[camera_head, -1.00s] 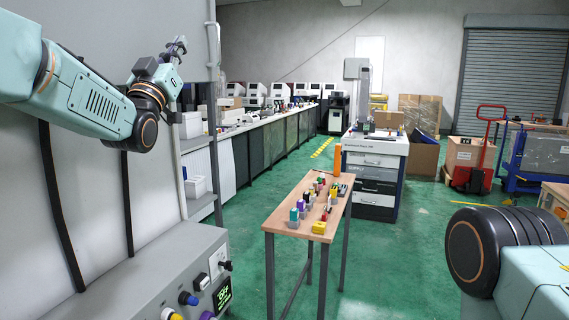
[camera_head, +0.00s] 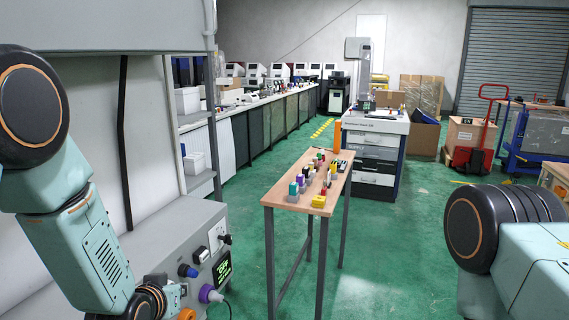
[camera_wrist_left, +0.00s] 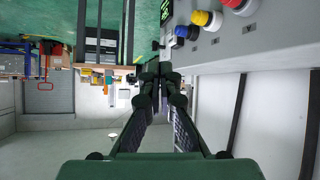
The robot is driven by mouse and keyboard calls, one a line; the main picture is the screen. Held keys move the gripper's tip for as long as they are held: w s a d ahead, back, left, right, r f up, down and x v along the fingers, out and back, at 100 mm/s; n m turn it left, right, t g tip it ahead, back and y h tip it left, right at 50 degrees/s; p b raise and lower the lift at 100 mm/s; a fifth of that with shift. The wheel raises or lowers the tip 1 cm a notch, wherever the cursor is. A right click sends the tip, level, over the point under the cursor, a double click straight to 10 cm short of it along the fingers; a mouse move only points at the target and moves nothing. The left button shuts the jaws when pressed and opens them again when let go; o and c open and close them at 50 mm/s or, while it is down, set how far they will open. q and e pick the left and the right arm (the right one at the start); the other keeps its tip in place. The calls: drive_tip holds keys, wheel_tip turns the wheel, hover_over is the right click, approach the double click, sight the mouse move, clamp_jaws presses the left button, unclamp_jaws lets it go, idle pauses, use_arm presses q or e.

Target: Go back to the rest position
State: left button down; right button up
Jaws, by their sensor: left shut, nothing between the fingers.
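My left arm stands at the left edge in the head view, with its forearm hanging down to the bottom edge. Its gripper is below the picture there or too cut off to make out. In the left wrist view my left gripper (camera_wrist_left: 160,75) shows with its fingers together and nothing between them. It is apart from the grey control panel (camera_wrist_left: 265,40) at the upper right there. My right arm shows at the right edge of the head view, and its gripper is out of view.
The grey control panel (camera_head: 185,240) with knobs, a socket and a green display (camera_head: 222,268) is close beside my left arm. A wooden table (camera_head: 285,197) with several small coloured parts stands ahead. Green floor (camera_head: 430,215) is clear to its right. A red pallet jack (camera_head: 474,157) stands behind.

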use_arm(q)
drive_tip(key=s+f+g+b, duration=0.1)
drive_tip(key=s+f+g, duration=0.2)
drive_tip(key=s+f, duration=0.4)
drive_tip(key=s+f+g+b, duration=0.1)
drive_tip(key=s+f+g, duration=0.3)
drive_tip(key=s, duration=1.4)
drive_tip(key=s+f+g+b, duration=0.2)
drive_tip(key=s+f+g, duration=0.2)
drive_tip(key=s+f, duration=0.7)
drive_tip(key=shift+s+f, duration=0.25)
drive_tip(key=shift+s, duration=0.95)
drive_tip(key=shift+s, duration=0.1)
